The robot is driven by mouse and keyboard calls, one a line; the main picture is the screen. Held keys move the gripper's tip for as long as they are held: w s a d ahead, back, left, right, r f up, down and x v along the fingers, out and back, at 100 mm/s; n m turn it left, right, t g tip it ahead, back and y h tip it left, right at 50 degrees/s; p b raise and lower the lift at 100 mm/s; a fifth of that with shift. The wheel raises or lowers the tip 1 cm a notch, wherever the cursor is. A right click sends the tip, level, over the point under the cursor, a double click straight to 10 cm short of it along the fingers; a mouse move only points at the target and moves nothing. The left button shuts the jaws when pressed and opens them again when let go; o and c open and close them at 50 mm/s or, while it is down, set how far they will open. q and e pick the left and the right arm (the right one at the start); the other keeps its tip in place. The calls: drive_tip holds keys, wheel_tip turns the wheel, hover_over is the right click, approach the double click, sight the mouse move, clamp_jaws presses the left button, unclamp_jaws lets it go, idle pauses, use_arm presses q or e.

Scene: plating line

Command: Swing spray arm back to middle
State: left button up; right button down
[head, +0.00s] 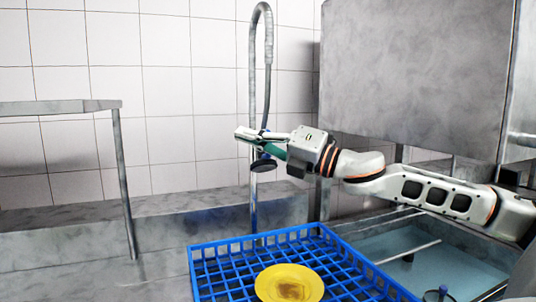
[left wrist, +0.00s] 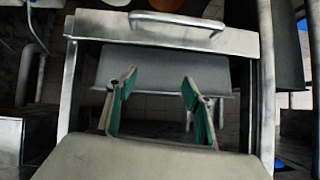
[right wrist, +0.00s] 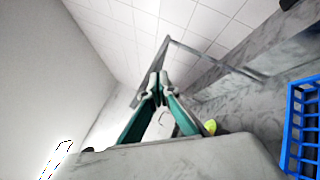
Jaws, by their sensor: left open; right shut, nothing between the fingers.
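The spray arm (head: 253,90) is a tall grey gooseneck pipe with a hose, standing behind the blue rack in the head view. Its dark round spray head (head: 264,165) hangs low, just beneath my right gripper's fingers. My right gripper (head: 245,136) reaches in from the right at the pipe and hose; whether it touches them I cannot tell. Its fingers are shut with nothing between them, also in the right wrist view (right wrist: 157,84). My left gripper (left wrist: 160,80) is open and empty in the left wrist view, in front of grey metal panels. It is outside the head view.
A blue rack (head: 217,244) holds a yellow plate (head: 272,274) with a brown stain. A water-filled sink (head: 440,265) lies right of it, under my right arm. A large metal hood (head: 415,75) fills the upper right. A metal shelf frame (head: 124,180) stands left.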

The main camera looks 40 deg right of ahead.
drive_tip(key=s+d+f+m+h+b, duration=0.1)
drive_tip(key=s+d+f+m+h, duration=0.3)
drive_tip(key=d+m+h, duration=0.45)
drive_tip(key=shift+w+a+m+y+p, duration=0.9)
drive_tip(key=shift+w+p, duration=1.6)
drive_tip(key=shift+w, duration=3.05)
drive_tip(key=d, duration=0.2)
drive_tip(key=d+f, duration=0.1)
drive_tip(key=d, duration=0.1)
drive_tip(key=shift+s+d, duration=0.1)
drive_tip(key=shift+s, duration=0.25)
drive_tip(key=shift+d+r, duration=0.1)
drive_tip(key=shift+s+d, duration=0.3)
drive_tip(key=shift+d, duration=0.6)
